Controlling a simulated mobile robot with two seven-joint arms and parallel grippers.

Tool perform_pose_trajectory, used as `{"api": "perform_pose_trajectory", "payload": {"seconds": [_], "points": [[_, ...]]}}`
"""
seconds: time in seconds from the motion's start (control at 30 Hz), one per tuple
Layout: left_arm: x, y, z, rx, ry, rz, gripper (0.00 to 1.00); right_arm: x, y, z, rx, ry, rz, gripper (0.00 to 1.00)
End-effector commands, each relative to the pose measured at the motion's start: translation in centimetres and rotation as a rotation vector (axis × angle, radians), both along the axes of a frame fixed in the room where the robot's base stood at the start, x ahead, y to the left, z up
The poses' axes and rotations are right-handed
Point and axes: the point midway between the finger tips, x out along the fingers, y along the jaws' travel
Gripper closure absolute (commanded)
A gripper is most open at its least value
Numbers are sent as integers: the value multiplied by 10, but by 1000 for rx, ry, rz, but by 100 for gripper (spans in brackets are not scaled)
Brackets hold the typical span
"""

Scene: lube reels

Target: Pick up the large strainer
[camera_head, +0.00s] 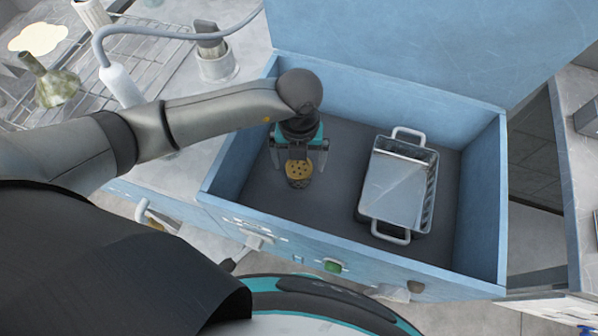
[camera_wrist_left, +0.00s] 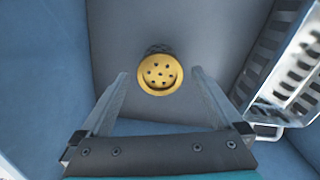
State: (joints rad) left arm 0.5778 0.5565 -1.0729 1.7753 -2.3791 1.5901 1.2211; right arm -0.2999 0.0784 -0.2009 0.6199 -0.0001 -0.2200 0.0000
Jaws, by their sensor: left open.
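The strainer (camera_head: 298,169), a round yellow cap with several holes on a darker body, stands in the left part of the blue box. It also shows in the left wrist view (camera_wrist_left: 160,74), its perforated face toward the camera. My left gripper (camera_head: 299,160) reaches down into the box, open. In the left wrist view the two fingers of my left gripper (camera_wrist_left: 159,74) are spread to either side of the strainer, with gaps between. I cannot tell how far the fingertips are above it. My right gripper is not in view.
The open blue box (camera_head: 229,166) has walls around the strainer and a raised lid (camera_head: 420,45). A metal basket with two handles (camera_head: 397,190) lies in its right half. The dark floor between strainer and basket is clear. A wire rack (camera_head: 150,60) stands outside, left.

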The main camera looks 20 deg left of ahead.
Motion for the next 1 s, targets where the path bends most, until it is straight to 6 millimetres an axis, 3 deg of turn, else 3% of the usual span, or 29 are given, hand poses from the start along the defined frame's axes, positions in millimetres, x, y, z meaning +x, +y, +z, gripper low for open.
{"api": "perform_pose_trajectory", "payload": {"seconds": [0.3,0.63,1.0], "points": [[-2,-1,-38,0,1,0,0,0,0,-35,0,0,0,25],[-2,-1,-40,-1,0,0,0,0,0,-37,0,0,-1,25],[-2,0,-40,0,0,0,40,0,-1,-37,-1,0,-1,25]]}}
